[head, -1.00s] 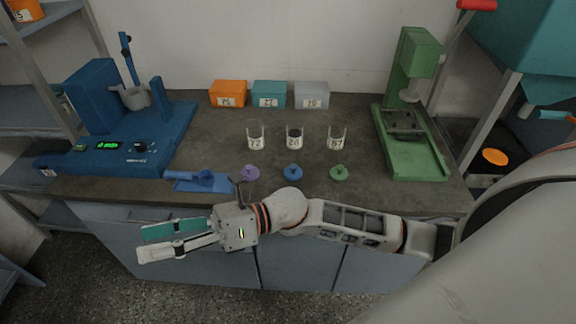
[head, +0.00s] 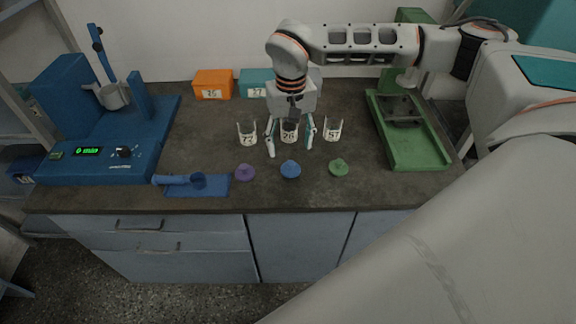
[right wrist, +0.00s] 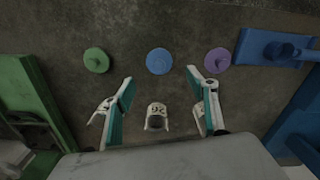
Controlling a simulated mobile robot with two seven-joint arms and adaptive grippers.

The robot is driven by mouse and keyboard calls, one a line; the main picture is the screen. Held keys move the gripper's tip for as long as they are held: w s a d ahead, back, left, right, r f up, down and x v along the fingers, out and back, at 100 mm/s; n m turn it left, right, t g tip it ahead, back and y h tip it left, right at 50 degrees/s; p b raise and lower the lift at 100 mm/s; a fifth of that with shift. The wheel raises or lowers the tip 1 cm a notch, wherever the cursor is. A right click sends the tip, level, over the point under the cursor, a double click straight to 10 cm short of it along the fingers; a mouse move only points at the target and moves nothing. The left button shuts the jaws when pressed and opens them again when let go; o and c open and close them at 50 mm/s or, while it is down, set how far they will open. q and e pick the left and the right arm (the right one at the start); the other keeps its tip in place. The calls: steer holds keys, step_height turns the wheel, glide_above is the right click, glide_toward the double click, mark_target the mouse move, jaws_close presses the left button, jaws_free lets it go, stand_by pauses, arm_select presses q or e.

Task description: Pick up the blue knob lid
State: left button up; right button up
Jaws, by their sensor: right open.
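The blue knob lid (head: 291,169) lies on the dark bench top, in the middle of a row of lids, in front of the beaker marked 26 (head: 289,132). My right gripper (head: 290,150) points down above the bench, open and empty, with its fingers to either side of that beaker in the head view. In the right wrist view the blue lid (right wrist: 159,61) lies ahead of the fingertips, between their lines and apart from them. My right gripper also shows there (right wrist: 160,74). My left gripper is not in view.
A purple lid (head: 245,172) and a green lid (head: 339,168) flank the blue one. Beakers marked 72 (head: 247,132) and 57 (head: 333,130) stand behind. A blue machine (head: 100,140) is left, a green stand (head: 410,135) right. A blue tool (head: 198,184) lies front left.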

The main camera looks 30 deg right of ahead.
mark_target(290, 163)
steer(key=shift+d+f, duration=0.2)
steer(key=shift+f, duration=0.2)
steer(key=f, duration=0.6)
steer(key=shift+s+a+f, duration=0.2)
steer(key=shift+f, duration=0.2)
steer(key=c, duration=0.9)
